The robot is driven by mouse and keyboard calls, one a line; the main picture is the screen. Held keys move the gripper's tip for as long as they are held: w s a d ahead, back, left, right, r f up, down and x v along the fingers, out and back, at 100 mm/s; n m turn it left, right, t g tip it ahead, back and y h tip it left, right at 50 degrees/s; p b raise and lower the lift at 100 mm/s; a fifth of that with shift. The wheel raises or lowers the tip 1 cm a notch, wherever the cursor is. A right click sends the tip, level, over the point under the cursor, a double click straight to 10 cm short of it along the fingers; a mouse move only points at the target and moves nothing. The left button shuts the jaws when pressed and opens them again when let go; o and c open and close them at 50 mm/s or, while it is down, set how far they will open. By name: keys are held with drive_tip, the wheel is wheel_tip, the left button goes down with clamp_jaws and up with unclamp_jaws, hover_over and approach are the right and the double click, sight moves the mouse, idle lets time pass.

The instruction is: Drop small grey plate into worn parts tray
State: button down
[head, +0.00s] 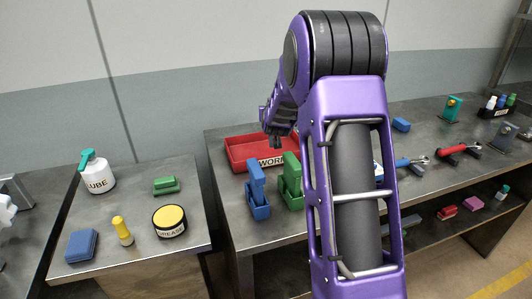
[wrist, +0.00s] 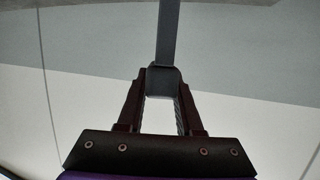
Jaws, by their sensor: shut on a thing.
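A red tray (head: 241,151) sits at the back left of the middle bench, with a front label that reads "WORN" as far as it shows; my arm and the blocks in front hide part of it. My gripper (head: 277,140) is above the tray in the head view, small and partly behind my arm. In the wrist view my gripper (wrist: 161,76) has its fingers closed on a small grey plate (wrist: 168,35), which sticks out beyond the fingertips against the wall. The plate cannot be made out clearly in the head view.
A blue block piece (head: 258,190) and a green one (head: 291,178) stand just in front of the tray. A blue-handled tool (head: 405,163) and a red-handled one (head: 453,150) lie to the right. The left bench holds a lube bottle (head: 96,172) and a grease tin (head: 169,221).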

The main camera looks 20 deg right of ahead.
wheel_tip(320, 180, down, 2)
drive_tip(key=shift+f, duration=0.1)
drive_tip(key=shift+c, duration=2.4)
unclamp_jaws()
wheel_tip(320, 180, up, 10)
drive_tip(key=shift+r, duration=0.1)
